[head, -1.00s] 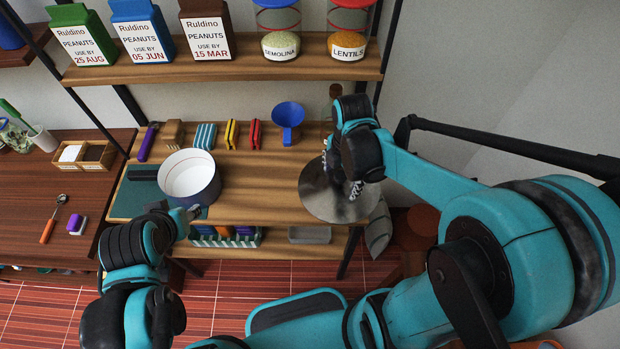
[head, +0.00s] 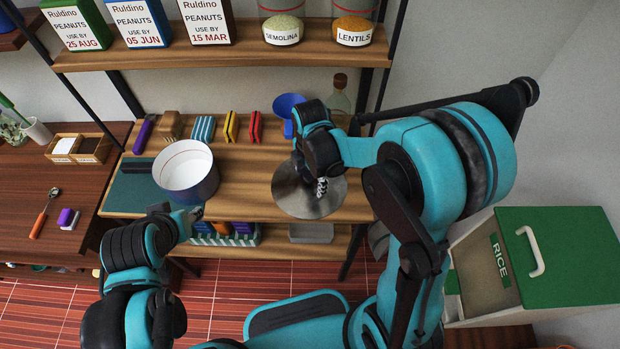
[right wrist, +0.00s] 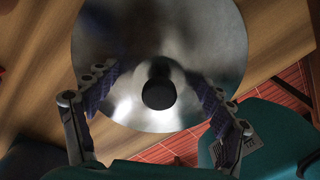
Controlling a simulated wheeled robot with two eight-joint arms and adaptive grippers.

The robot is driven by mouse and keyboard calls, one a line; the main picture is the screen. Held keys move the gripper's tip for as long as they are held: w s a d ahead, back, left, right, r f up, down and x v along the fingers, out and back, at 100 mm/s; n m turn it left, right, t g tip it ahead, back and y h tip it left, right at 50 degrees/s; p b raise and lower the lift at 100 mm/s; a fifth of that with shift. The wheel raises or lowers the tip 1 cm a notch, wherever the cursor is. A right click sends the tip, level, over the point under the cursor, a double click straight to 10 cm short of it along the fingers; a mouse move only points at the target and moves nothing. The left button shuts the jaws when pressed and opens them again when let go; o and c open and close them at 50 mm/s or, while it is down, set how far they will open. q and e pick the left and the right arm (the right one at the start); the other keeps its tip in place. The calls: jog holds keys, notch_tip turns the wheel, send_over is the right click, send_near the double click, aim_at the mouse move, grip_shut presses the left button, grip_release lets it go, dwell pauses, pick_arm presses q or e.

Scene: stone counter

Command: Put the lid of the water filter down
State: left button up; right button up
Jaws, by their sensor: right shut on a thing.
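The lid (head: 292,200) is a round, shiny metal disc with a black knob (right wrist: 158,94). In the head view it is over the right part of the wooden shelf, near its front edge; I cannot tell whether it touches the wood. My right gripper (head: 322,187) is above the lid and shut on its knob, with its fingers on either side in the right wrist view (right wrist: 155,85). A round container (head: 190,192), white inside and dark blue outside, stands on the left of the shelf. My left gripper (head: 195,213) is beside its lower front; its fingers are unclear.
A blue funnel (head: 287,104) and a bottle (head: 340,100) are behind the lid. Several colored items (head: 230,126) stand along the shelf's back. An upper shelf (head: 230,58) holds cartons and jars. A rice bin (head: 555,255) is at lower right. The shelf (head: 245,175) is clear between container and lid.

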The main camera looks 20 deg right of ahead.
jog(key=o, duration=0.8)
jog(key=shift+f, duration=0.15)
jog(key=o, duration=0.4)
